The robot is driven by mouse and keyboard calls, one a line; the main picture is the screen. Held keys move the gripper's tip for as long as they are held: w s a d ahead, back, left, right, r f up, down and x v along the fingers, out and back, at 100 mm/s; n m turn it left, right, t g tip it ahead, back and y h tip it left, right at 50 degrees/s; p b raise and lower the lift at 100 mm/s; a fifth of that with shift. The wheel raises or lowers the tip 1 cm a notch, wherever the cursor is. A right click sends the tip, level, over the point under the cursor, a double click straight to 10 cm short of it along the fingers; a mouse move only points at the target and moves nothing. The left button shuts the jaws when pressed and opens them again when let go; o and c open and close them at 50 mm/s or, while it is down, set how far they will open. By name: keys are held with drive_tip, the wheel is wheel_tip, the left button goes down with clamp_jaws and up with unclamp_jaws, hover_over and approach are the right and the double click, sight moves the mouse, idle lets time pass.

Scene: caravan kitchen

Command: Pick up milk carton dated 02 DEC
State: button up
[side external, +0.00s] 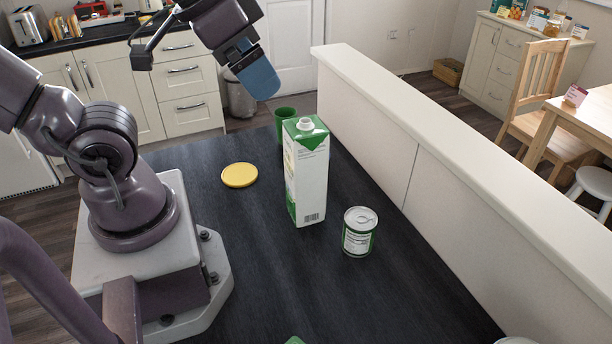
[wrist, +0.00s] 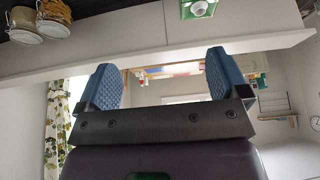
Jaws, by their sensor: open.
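A tall white and green carton (side external: 308,175) with a white cap stands upright on the dark counter. No date can be read on it. My gripper (side external: 262,82) is in the air beyond the carton and to its left in the side view, apart from it. In the wrist view my gripper (wrist: 162,82) has its two blue fingers wide apart with nothing between them. A green and white carton top with a white cap (wrist: 199,7) shows at the upper edge of the wrist view, beyond the right finger.
A can (side external: 359,233) stands close to the carton's right, in front. A green cup (side external: 286,124) is just behind the carton, partly hidden. A yellow disc (side external: 239,175) lies to the left. A white low wall (side external: 430,170) borders the counter's right side. Jars (wrist: 53,18) show in the wrist view.

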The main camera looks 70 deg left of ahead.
drive_tip(key=shift+o, duration=0.2)
drive_tip(key=shift+d, duration=0.1)
drive_tip(key=m+g+y, duration=0.5)
drive_tip(key=m+y, duration=1.3)
approach(312, 175)
drive_tip(key=a, duration=0.7)
drive_tip(key=shift+w+a, duration=0.15)
drive_tip(key=shift+a, duration=0.15)
drive_tip(key=shift+w+a+r, duration=0.1)
drive_tip(key=shift+a+r, duration=0.05)
drive_tip(key=shift+a, duration=2.8)
drive_tip(key=c, duration=1.1)
